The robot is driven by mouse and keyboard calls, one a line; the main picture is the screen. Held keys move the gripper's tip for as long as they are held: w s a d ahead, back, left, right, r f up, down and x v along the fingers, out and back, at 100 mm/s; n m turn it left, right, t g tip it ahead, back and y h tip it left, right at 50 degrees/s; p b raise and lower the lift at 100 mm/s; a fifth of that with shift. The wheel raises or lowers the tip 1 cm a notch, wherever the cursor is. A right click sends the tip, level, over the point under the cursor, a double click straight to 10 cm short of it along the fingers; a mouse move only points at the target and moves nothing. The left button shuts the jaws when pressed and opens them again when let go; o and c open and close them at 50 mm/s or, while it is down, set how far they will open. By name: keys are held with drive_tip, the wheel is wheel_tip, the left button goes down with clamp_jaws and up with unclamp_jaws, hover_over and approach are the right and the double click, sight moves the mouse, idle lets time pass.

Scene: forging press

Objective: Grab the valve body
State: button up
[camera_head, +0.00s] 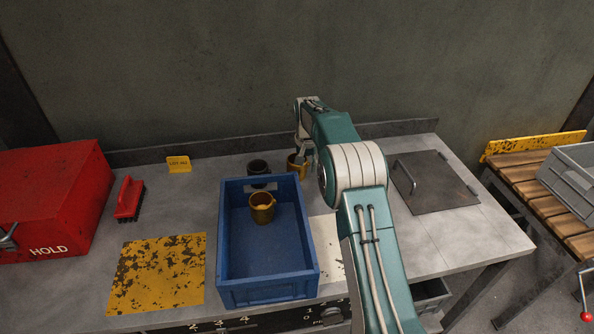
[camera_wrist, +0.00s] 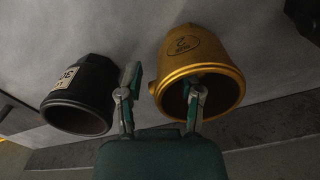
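A gold, hollow, cup-like body (camera_head: 296,168), possibly the valve body, stands on the table behind the blue crate. In the wrist view this gold body (camera_wrist: 185,60) bears a round mark and a small side stub. My gripper (camera_head: 303,154) is down at it; in the wrist view my gripper (camera_wrist: 161,100) has its fingers apart. One finger is in the gap left of the gold body, the other overlaps its opening; whether it is inside or in front I cannot tell. A similar black body (camera_head: 258,167) stands to the left; its pale label shows in the wrist view (camera_wrist: 68,78).
A blue crate (camera_head: 228,240) holds another gold cup-like body (camera_head: 262,208). A red HOLD box (camera_head: 50,200), red brush (camera_head: 129,198) and worn yellow patch (camera_head: 158,272) are left. A hinged metal plate (camera_head: 435,182) lies right. A low ledge (camera_head: 220,148) runs behind.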

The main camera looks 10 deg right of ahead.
clamp_jaws()
